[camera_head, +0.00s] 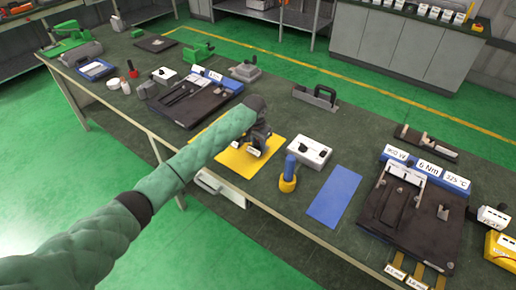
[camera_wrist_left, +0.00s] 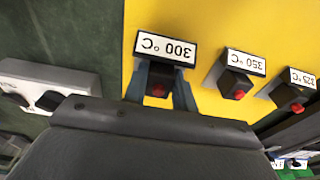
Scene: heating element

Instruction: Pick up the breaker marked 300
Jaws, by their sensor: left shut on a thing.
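The breaker marked 300 °C (camera_wrist_left: 166,48) is a small dark block with a red button and a white label, upside down in the left wrist view. My left gripper (camera_wrist_left: 158,88) is shut on it, with one finger on each side of the block. Two similar breakers, marked 350 °C (camera_wrist_left: 240,75) and 325 °C (camera_wrist_left: 292,95), sit to its right on the yellow mat (camera_wrist_left: 205,20). In the head view my left gripper (camera_head: 257,143) is over the yellow mat (camera_head: 232,160) and partly hides the breakers. I cannot tell whether the held breaker touches the mat. My right gripper is not in view.
A white box with dark knobs (camera_head: 309,152) and a blue-handled tool in a yellow base (camera_head: 288,178) stand right of the mat. Beyond are a bare blue mat (camera_head: 335,194) and a dark fixture with white signs (camera_head: 408,222). Another dark fixture (camera_head: 190,100) lies to the left.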

